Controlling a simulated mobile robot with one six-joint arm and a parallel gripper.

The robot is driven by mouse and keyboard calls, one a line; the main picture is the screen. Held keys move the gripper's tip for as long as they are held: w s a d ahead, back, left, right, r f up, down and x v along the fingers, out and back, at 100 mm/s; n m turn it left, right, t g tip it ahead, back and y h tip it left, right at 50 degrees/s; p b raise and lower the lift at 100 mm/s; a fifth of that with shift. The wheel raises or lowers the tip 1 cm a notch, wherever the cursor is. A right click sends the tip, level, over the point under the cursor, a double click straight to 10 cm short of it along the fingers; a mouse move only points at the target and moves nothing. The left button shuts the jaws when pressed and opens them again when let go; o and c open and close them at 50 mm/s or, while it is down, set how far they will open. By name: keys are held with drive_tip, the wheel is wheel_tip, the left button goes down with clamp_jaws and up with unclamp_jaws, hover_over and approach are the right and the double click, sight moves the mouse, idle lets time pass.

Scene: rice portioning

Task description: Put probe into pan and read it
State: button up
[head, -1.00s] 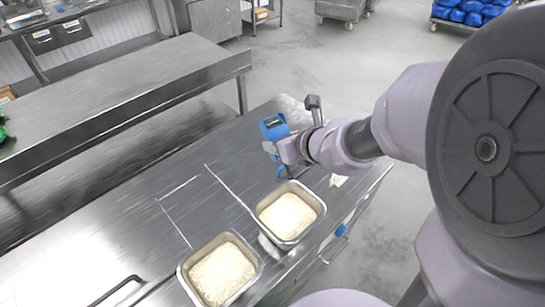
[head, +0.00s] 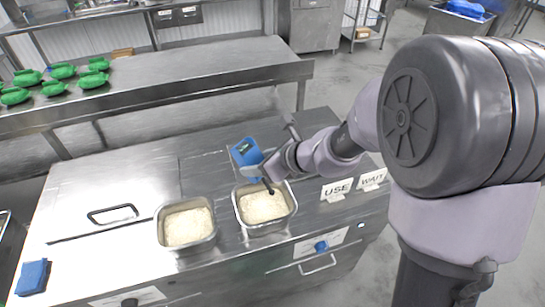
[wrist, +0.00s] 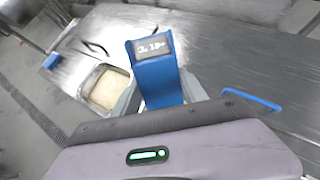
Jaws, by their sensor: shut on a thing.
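My gripper (head: 264,167) is shut on a blue probe thermometer (head: 244,151), near the back edge of the right pan (head: 290,213). In the wrist view the probe (wrist: 156,78) stands between the fingers, its small dark display lit with characters too blurred to read surely. A thin dark piece below the gripper points down over the right pan's rice (head: 262,205); I cannot tell whether it touches the rice. The left pan (head: 160,236), also steel and holding rice (head: 187,227), stands beside it. One rice pan also shows in the wrist view (wrist: 84,97).
A "USE" sign (head: 336,190) and a "WAIT" sign (head: 373,179) stand right of the pans. A blue cloth (head: 32,277) lies at the counter's left. Several green objects (head: 62,71) sit on the back bench. The counter behind the left pan is mostly clear.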

wheel_tip(320, 180, down, 12)
drive_tip(key=b, duration=1)
drive_tip(key=shift+w+a, duration=0.25)
drive_tip(key=shift+a, duration=0.05)
idle(3.9)
wheel_tip(320, 180, up, 12)
drive_tip(key=p, duration=1)
drive_tip(key=shift+r+p, duration=0.2)
drive_tip(key=shift+p, duration=0.1)
drive_tip(key=shift+f, duration=0.15)
